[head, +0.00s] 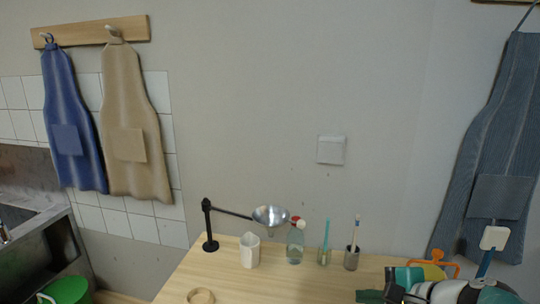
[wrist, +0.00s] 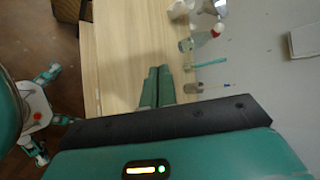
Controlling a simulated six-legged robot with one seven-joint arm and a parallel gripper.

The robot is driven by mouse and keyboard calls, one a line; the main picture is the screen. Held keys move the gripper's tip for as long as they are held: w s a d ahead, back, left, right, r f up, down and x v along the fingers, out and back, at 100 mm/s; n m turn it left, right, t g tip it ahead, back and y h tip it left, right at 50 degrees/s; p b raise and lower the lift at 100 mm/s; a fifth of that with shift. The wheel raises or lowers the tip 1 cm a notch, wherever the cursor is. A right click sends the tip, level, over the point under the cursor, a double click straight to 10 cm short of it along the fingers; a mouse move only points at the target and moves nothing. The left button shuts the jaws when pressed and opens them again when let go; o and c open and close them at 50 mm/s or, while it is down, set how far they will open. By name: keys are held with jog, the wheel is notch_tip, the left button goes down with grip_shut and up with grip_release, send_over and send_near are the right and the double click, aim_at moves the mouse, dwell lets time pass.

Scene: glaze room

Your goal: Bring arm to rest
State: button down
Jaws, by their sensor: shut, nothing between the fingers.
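My gripper (head: 368,296) shows at the bottom right of the head view, low by the front part of the wooden table (head: 225,276), with my arm running off to the right. In the wrist view my gripper (wrist: 158,70) has its two green fingers side by side, shut and empty, over the pale table top (wrist: 115,60). No object is touching the fingers in that view.
On the table stand a black stand with a metal funnel (head: 270,215), a white jug (head: 249,252), a clear bottle (head: 295,245), a glass (head: 324,258), a dark cup (head: 351,260) and a wooden ring (head: 200,297). A green bucket (head: 68,290) stands left. Aprons hang on the wall.

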jog(key=s+a+f+n+g+h, duration=0.1)
jog(key=s+a+n+h, duration=0.1)
jog(key=n, duration=0.6)
jog(key=s+a+n+g+h, duration=0.2)
jog(key=s+n+h, duration=0.2)
jog(key=s+n, duration=0.2)
jog(key=n, duration=0.2)
jog(key=shift+s+a+f+n, duration=0.25)
jog(key=shift+f+n, duration=0.05)
jog(key=shift+f, duration=0.1)
dwell(0.8)
